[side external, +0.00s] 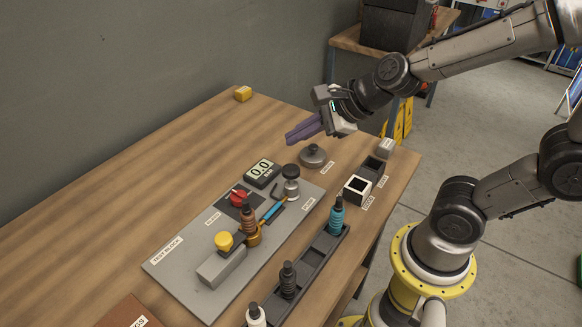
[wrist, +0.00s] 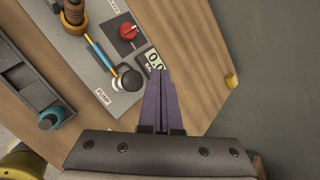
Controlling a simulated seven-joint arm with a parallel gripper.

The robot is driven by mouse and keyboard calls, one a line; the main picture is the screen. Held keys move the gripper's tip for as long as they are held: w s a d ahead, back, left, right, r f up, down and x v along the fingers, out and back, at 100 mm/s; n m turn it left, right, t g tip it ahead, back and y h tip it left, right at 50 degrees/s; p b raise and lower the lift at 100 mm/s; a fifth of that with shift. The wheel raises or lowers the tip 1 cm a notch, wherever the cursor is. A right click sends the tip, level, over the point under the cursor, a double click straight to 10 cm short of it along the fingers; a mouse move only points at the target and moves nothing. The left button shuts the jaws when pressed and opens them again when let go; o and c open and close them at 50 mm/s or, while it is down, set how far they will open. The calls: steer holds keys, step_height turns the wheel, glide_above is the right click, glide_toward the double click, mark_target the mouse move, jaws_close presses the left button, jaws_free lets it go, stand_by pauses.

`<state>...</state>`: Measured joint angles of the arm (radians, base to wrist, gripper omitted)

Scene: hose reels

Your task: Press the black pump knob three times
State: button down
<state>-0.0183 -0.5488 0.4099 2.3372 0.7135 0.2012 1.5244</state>
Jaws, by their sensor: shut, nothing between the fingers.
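The black pump knob (side external: 291,169) sits on top of a silver cylinder (side external: 291,188) at the far right end of the grey test block plate (side external: 166,258). It also shows in the wrist view (wrist: 132,80), above a label reading PUMP. My gripper (side external: 289,138), with purple fingers, is above the table, higher than the knob and apart from it. In the wrist view the fingers (wrist: 158,72) lie side by side, shut, with their tips just right of the knob and in front of the display. Nothing is held.
A display reading 0.0 (side external: 261,172) and a red knob (side external: 239,196) stand beside the pump. A yellow knob (side external: 223,241), a copper-coloured fitting (side external: 248,218) and a dark tray of bottles (side external: 313,262) are near. A grey round lidded piece (side external: 312,156) lies behind the pump.

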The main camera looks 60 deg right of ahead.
mark_target(295, 169)
steer(key=shift+f, duration=2.3)
steer(key=shift+f, duration=0.2)
stand_by(0.4)
steer(key=shift+f, duration=0.25)
steer(key=shift+f, duration=1.4)
stand_by(1.5)
steer(key=shift+r, duration=1.8)
steer(key=shift+r, duration=0.1)
steer(key=shift+r, duration=2.4)
